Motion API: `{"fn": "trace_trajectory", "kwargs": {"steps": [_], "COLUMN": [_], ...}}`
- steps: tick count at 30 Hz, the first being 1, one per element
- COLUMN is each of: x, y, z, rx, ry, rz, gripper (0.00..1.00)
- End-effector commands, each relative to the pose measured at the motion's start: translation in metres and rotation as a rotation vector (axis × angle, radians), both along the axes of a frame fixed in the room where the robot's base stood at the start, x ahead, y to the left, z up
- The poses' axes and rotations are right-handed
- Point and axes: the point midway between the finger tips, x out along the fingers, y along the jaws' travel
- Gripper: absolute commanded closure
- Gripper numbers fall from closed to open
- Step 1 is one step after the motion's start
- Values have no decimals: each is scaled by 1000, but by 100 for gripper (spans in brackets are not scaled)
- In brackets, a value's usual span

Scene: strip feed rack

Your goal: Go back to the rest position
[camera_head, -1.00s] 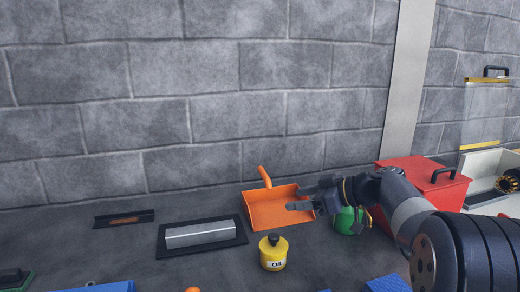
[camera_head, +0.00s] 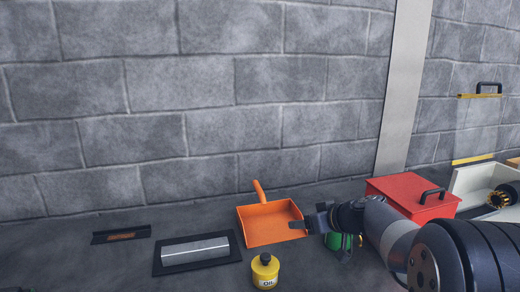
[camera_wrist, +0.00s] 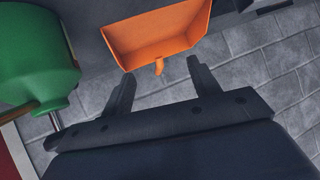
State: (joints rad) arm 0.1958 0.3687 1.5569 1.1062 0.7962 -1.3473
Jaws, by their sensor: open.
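My gripper (camera_wrist: 159,85) is open and empty in the wrist view, its two fingers spread apart. In the head view my gripper (camera_head: 312,222) is at the right side of the orange dustpan (camera_head: 268,224), partly in front of it. The dustpan also shows in the wrist view (camera_wrist: 155,35), beyond the fingertips. I cannot tell whether they touch it. A green rounded thing (camera_head: 338,242) is partly hidden behind my arm, and it shows large at the left of the wrist view (camera_wrist: 35,55).
A yellow oil can (camera_head: 265,272) stands in front of the dustpan. A metal bar (camera_head: 195,251) on a black tray (camera_head: 160,265) and a small dark tray (camera_head: 121,234) lie left. A red box (camera_head: 405,205) stands behind my arm. A stone wall (camera_head: 180,90) closes the back.

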Motion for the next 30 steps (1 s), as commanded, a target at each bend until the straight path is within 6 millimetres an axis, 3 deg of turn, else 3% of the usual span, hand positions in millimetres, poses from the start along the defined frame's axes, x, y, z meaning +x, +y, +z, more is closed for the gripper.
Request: {"fn": "trace_trajectory", "kwargs": {"steps": [30], "x": [-3], "y": [-15], "z": [10], "rx": [-88], "ry": [112], "rz": [-433], "gripper": [42]}}
